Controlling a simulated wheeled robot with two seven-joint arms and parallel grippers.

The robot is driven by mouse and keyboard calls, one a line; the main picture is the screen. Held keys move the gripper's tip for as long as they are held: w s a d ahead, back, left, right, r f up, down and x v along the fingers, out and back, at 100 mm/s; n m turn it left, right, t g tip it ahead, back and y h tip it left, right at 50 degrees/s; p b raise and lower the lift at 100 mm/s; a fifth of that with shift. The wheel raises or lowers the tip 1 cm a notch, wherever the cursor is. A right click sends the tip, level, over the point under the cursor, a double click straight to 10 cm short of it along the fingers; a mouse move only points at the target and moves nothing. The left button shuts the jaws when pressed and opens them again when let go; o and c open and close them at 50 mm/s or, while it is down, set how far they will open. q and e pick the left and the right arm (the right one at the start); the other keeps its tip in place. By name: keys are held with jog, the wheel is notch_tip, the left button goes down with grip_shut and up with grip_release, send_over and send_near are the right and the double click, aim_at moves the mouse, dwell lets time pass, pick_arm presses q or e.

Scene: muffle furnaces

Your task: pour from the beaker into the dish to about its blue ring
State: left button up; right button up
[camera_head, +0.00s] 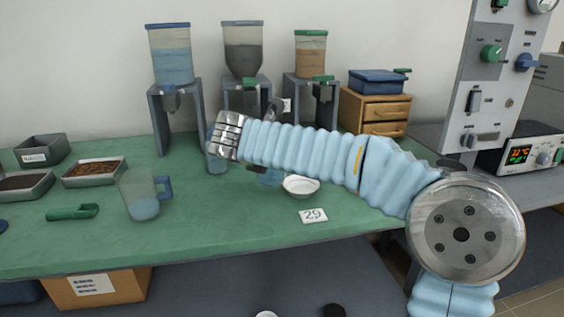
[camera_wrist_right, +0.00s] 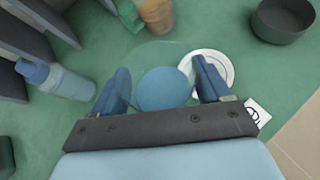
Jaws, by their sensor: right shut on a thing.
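My right gripper (camera_wrist_right: 163,86) is shut on a clear beaker with blue liquid (camera_wrist_right: 163,90), one finger on each side. In the head view the blue of the beaker (camera_head: 270,179) shows just below my arm, and most of it is hidden. The white dish (camera_head: 300,187) stands on the green bench just right of the beaker. In the wrist view the dish (camera_wrist_right: 222,63) is partly hidden behind the right finger. No blue liquid shows in the dish, and its ring cannot be made out. My left gripper is not in view.
A blue-handled jug (camera_head: 143,195) with blue liquid stands to the left. A card marked 29 (camera_head: 313,216) lies in front of the dish. Hopper stands (camera_head: 175,105) line the back. The front bench is mostly clear.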

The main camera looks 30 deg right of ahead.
jog(key=shift+r+m+y, duration=0.3)
jog(key=shift+m+y, duration=0.1)
jog(key=shift+y, duration=0.2)
jog(key=shift+a, duration=0.1)
jog(key=shift+m+y, duration=0.5)
jog(key=shift+y, duration=0.3)
jog(key=shift+m+y, duration=0.4)
jog(key=shift+y, duration=0.2)
jog(key=shift+f+m+t+y, duration=0.15)
jog(key=shift+m+t+y, duration=0.15)
jog(key=shift+y, duration=0.3)
